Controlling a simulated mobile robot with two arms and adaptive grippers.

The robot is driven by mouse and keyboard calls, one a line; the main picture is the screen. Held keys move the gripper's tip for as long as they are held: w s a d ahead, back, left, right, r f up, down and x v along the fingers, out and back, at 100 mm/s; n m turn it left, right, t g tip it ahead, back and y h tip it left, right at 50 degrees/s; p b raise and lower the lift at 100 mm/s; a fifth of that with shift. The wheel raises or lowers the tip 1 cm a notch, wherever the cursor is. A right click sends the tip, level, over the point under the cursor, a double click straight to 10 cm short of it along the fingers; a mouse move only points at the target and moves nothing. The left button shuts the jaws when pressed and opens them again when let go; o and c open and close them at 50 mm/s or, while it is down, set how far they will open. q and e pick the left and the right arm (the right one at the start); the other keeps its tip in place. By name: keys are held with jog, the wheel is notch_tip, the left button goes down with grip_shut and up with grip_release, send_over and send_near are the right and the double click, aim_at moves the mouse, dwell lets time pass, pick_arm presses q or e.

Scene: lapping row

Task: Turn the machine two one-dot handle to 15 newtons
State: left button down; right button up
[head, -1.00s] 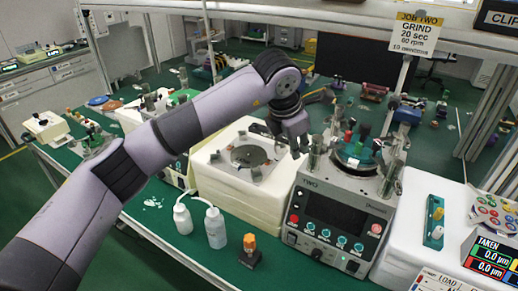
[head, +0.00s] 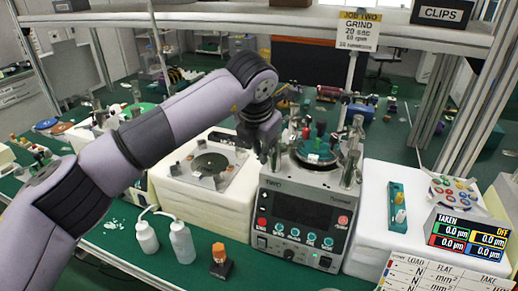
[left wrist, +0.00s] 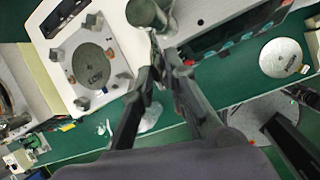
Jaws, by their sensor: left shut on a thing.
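Machine two (head: 305,215) is the grey unit marked TWO, with a dark display and a row of teal knobs. Metal posts stand at its top left and top right (head: 352,150). My left gripper (head: 272,155) reaches down to the top left post, beside the round plate on top. In the left wrist view its fingers (left wrist: 165,60) come close together below a grey metal cylinder (left wrist: 150,14), shut on a slim part of the handle. The fingers hide most of this part. I cannot make out any dots or a force reading.
A white block with a round plate (head: 210,165) stands left of machine two. White bottles (head: 182,243) and an orange-topped item (head: 220,262) are in front. A teal holder (head: 396,207) and a readout panel (head: 468,235) stand right. A shelf (head: 250,18) crosses above.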

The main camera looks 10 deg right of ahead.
pick_arm(q)
jog(key=c, duration=1.6)
grip_release()
jog(key=v, duration=1.2)
